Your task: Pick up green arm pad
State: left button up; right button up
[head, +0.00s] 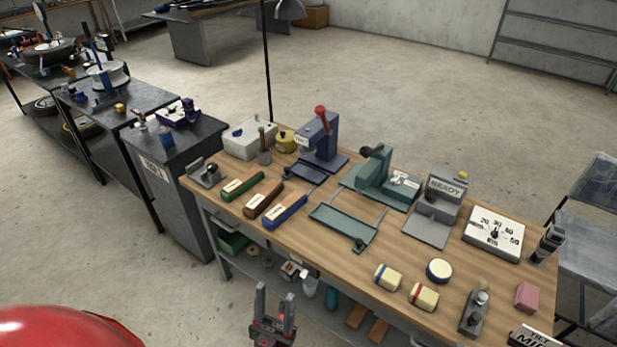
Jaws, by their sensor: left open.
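The green arm pad (243,186) appears to be the long green block with a pale label, lying at the left end of the wooden workbench (310,266). A brown block (264,199) and a blue block (285,212) of similar shape lie beside it, to its right. My left gripper (274,299) is open and empty, its fingers pointing up. It shows in front of the bench's near edge, below and right of the green pad in the picture, clear of it. My right gripper is out of view.
A small grey fixture (205,176) stands left of the green pad. A white box (250,139), a blue press (318,145) and a green press (375,175) stand behind the blocks. A teal frame (345,225) lies to their right. A lower shelf holds loose items.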

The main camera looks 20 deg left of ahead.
aim_at(233, 190)
jog(key=i+j+z, duration=0.15)
jog(key=j+z, duration=0.35)
jog(key=j, duration=0.15)
jog(key=j+z, duration=0.5)
jog(key=j, duration=0.2)
jog(key=k+j+z, duration=0.1)
jog(key=j+z, duration=0.4)
jog(key=j, duration=0.2)
jog(key=k+j, duration=0.1)
jog(key=j, duration=0.35)
jog(key=k+j, duration=0.1)
jog(key=j, duration=0.35)
jog(key=k+j+z, duration=0.1)
jog(key=j, duration=0.35)
jog(key=k+j, duration=0.1)
jog(key=j, duration=0.35)
jog(key=k+j, duration=0.1)
jog(key=j, duration=0.35)
jog(key=k+j+z, duration=0.1)
jog(key=j, duration=0.35)
